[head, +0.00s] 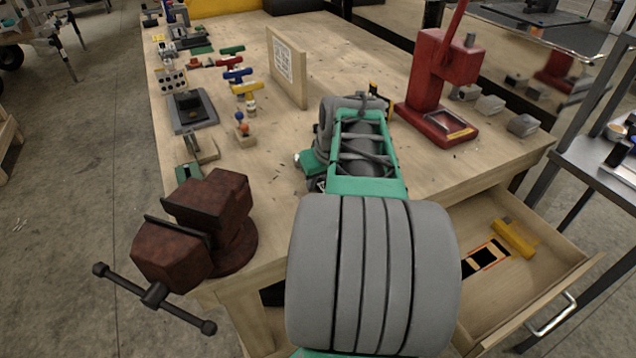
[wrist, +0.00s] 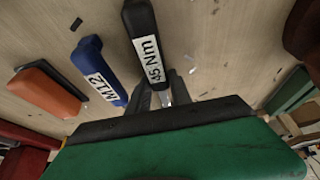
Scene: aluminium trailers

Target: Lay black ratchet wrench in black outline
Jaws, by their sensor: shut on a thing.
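In the head view my arm hides the fingers and the wrench. In the open drawer at the right, a black marking with an orange edge (head: 490,256) shows partly; my arm covers its left part, so I cannot make out its full shape.
Blue (wrist: 98,70) and orange (wrist: 47,88) handles lie left of the wrench. A yellow piece (head: 514,238) lies in the drawer (head: 560,250). A rusty vise (head: 195,235) stands at the bench's front left, a red press (head: 440,85) at the right, an upright board (head: 286,68) farther back.

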